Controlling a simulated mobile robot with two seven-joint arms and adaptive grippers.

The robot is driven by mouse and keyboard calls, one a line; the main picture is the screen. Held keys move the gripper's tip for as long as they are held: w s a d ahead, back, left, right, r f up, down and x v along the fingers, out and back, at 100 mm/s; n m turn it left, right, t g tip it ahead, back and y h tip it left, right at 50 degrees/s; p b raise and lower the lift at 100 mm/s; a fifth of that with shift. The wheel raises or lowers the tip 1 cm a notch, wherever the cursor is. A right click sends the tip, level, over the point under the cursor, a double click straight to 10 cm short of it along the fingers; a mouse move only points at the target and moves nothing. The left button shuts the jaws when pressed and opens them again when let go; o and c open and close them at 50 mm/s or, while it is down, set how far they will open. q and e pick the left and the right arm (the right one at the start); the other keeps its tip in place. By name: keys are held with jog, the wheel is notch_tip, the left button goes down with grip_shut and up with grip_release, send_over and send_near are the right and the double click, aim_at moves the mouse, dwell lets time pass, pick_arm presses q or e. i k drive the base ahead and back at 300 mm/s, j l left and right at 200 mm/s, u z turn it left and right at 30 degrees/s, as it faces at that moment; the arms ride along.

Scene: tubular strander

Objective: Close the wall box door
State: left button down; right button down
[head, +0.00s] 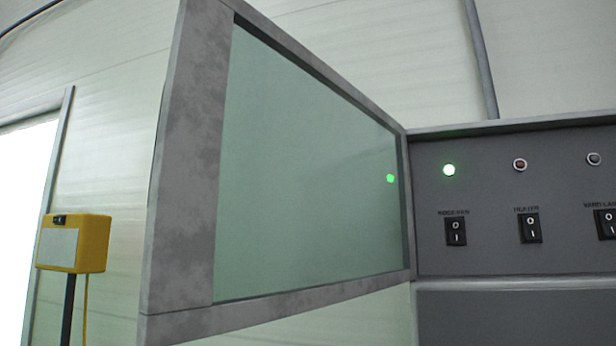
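The wall box door (190,150) stands wide open, swung out toward me on the left side of the wall box (490,190). It has a grey metal frame around a greenish clear pane (300,180). Its hinge side meets the box at the box's left edge. The box front shows a lit green lamp (449,170), a dark red lamp (520,164) and a grey lamp (594,159), with rocker switches below them. The green lamp reflects in the pane. Neither of my grippers is in view.
A yellow box (73,243) on a dark post stands at the left, beside a bright opening (22,220). A grey conduit (481,60) runs up the pale wall above the wall box. No object shows in front of the panel.

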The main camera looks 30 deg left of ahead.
aim_at(177, 307)
jog(key=j+z, duration=0.2)
jog(key=j, duration=0.3)
jog(key=k+j+z, duration=0.2)
jog(key=j, duration=0.3)
jog(key=j+z, duration=0.2)
jog(key=j, duration=0.3)
